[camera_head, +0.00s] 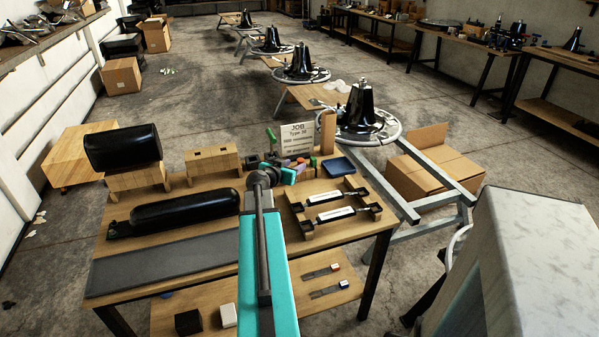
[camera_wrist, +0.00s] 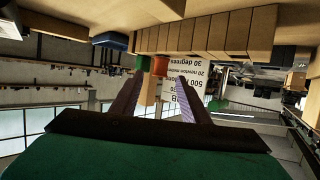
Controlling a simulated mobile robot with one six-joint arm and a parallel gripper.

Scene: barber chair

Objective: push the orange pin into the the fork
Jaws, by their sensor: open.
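My gripper (camera_wrist: 158,92) shows in the wrist view with two dark fingers spread apart and nothing clearly held between them. A small orange piece (camera_wrist: 160,66), possibly the orange pin, shows beyond and between the fingertips, beside a green piece (camera_wrist: 143,63). That view looks upside down. In the head view my teal arm reaches over the table, and its end hides the gripper. A cluster of small coloured pieces (camera_head: 288,176) lies just right of the arm's end. I cannot single out the fork in either view.
The wooden table (camera_head: 215,181) carries a black cylinder cushion (camera_head: 123,148), a long black cushion (camera_head: 186,209), a grey strip (camera_head: 160,262), and white-labelled parts in wooden holders (camera_head: 335,214). A job sign (camera_head: 297,138) and upright wooden block (camera_head: 328,132) stand at the back. A blue tray (camera_head: 338,167) lies right.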

